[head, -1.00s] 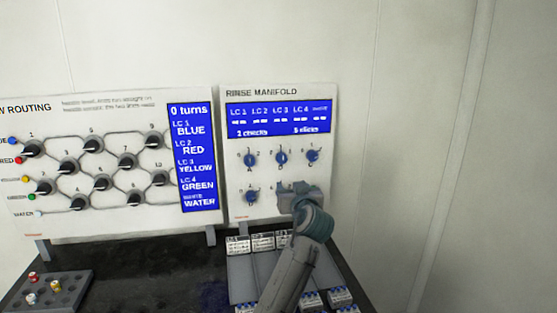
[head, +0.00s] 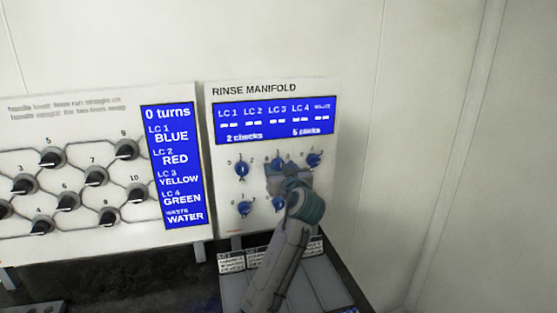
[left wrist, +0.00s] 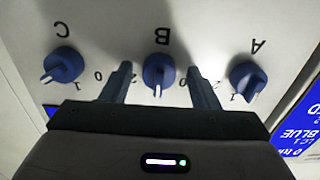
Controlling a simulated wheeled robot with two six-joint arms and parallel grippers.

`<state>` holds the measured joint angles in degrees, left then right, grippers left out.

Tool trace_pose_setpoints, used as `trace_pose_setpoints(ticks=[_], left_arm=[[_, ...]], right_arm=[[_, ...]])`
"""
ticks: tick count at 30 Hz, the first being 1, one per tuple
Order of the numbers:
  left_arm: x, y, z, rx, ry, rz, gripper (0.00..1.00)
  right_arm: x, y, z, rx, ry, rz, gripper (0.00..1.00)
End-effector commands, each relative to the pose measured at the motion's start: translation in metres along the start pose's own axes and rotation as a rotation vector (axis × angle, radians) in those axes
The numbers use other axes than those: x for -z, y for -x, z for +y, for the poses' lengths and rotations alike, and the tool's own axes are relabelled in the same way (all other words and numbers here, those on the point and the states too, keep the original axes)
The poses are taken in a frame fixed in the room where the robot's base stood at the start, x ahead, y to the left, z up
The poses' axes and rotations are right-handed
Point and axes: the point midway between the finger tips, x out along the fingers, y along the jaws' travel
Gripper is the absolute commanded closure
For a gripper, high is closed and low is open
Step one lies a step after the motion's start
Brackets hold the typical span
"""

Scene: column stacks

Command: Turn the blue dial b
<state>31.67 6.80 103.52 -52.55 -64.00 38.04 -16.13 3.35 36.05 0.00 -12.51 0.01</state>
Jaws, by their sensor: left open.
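The blue dial B (left wrist: 159,72) sits on the white rinse panel. In the left wrist view it lies between the two fingers of my left gripper (left wrist: 158,74), which is open with a gap on each side of the dial. Its pale pointer faces down in that view, between the 0 and 2 marks. In the head view my left gripper (head: 288,174) is in front of the panel, just below dial B (head: 278,161), and hides part of it. I cannot tell whether the fingers touch the panel. My right gripper is not in view.
Blue dial A (head: 242,170), dial C (head: 313,160) and a lower dial (head: 244,208) are close by. A blue screen (head: 275,122) is above them. The routing board (head: 70,125) with black knobs stands left. A grey tray (head: 236,290) is below.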

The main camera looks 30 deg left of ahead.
Motion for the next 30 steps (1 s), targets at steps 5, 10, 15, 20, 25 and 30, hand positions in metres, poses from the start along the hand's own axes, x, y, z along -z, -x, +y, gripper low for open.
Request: trace_pose_setpoints(ticks=[5, 10, 15, 20, 25, 30], left_arm=[[0.000, 0.001, -0.001, 0.002, 0.001, 0.000, 0.45], [0.000, 0.001, -0.001, 0.002, 0.000, 0.000, 0.51], [0.000, 0.001, -0.001, 0.002, 0.000, 0.000, 0.85], [0.000, 0.000, -0.001, 0.002, -0.002, 0.000, 0.90], [0.000, 0.000, -0.001, 0.002, -0.028, -0.001, 0.90], [0.000, 0.000, -0.001, 0.002, -0.101, -0.001, 0.90]], right_arm=[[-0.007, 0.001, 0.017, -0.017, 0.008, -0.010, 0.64], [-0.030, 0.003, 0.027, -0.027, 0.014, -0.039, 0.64], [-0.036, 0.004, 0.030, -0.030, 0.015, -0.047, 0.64], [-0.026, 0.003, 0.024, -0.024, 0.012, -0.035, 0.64], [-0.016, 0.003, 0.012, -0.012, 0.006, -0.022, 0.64], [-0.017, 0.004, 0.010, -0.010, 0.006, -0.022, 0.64]])
